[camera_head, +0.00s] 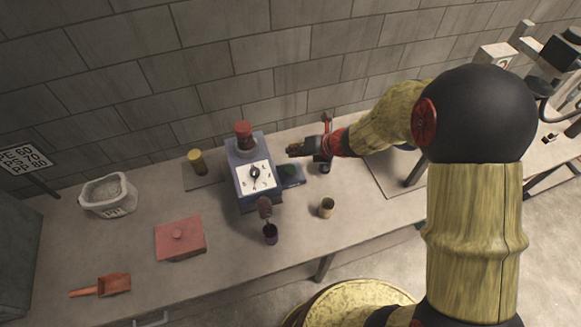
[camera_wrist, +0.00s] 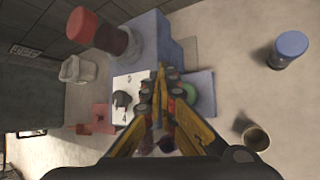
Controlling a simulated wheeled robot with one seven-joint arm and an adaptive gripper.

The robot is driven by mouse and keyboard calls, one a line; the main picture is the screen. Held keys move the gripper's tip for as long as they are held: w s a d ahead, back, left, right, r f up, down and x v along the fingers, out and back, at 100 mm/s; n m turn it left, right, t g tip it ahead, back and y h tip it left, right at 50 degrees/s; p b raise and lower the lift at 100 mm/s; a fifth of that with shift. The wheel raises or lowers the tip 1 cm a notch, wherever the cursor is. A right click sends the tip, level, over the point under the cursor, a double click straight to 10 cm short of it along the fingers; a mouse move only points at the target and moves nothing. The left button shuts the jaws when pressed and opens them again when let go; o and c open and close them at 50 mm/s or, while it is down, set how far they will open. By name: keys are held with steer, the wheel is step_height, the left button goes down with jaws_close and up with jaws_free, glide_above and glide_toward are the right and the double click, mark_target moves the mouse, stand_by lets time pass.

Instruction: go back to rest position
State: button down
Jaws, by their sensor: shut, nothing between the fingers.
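My gripper (camera_head: 295,150) is shut and empty. In the head view it hangs above the bench, just right of the blue-grey machine (camera_head: 243,163) with a white dial face (camera_head: 254,178) and a red-topped cap. In the wrist view the yellow fingers of my gripper (camera_wrist: 160,72) meet at their tips, in front of the machine (camera_wrist: 168,45) and a green round part (camera_wrist: 188,93) on a grey-blue plate. Nothing is held between the fingers. My arm reaches in from the right and hides part of the bench.
A small cup (camera_head: 327,207), a dark purple cup (camera_head: 270,234) and a yellow-topped jar (camera_head: 197,162) stand near the machine. A brick wall is behind.

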stand_by(0.5)
steer(key=shift+s+a+n, duration=0.15)
steer(key=shift+n, duration=0.75)
steer(key=s+r+n+g+b, duration=0.15)
steer(key=s+n+g, duration=0.25)
steer(key=s+n, duration=1.2)
steer(key=s+d+r+n+t+h+b, duration=0.2)
steer(key=s+d+n+h+b, duration=0.1)
steer(key=s+d+n+b, duration=0.3)
steer(key=s+d+r+n+t+h+b, duration=0.2)
steer(key=s+d+n+h+b, duration=0.2)
steer(key=d+n+b, duration=0.6)
steer(key=shift+s+r+n+b, duration=0.15)
steer(key=shift+s+n+b, duration=0.25)
steer(key=shift+s+b, duration=0.5)
